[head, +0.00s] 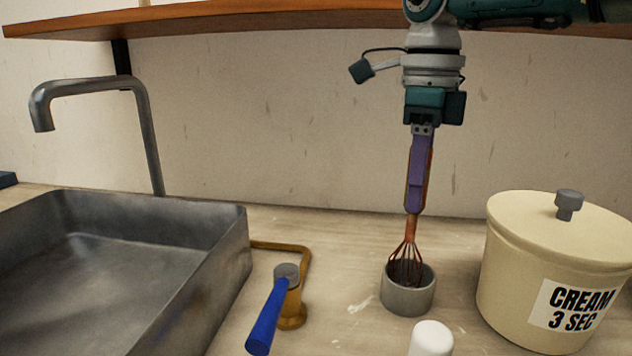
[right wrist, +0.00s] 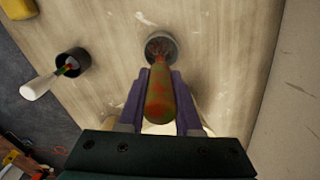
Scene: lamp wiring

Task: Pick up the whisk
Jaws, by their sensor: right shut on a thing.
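The whisk (head: 411,230) stands nearly upright, with a reddish handle and wire loops. Its loops are down inside a small grey cup (head: 408,298) on the counter. My right gripper (head: 415,195) points straight down with its purple fingers shut on the whisk's handle. In the right wrist view, the mottled orange-green handle (right wrist: 160,97) lies between both fingers, and the grey cup (right wrist: 161,46) is beyond it. The lower ends of the loops are hidden by the cup wall. My left gripper is not in view.
A cream lidded crock (head: 510,270) stands right of the cup. A white rounded thing (head: 431,338) is in front. A blue-handled brass tap (head: 288,300) and a metal sink (head: 225,270) are left. A wooden shelf (head: 250,18) runs above.

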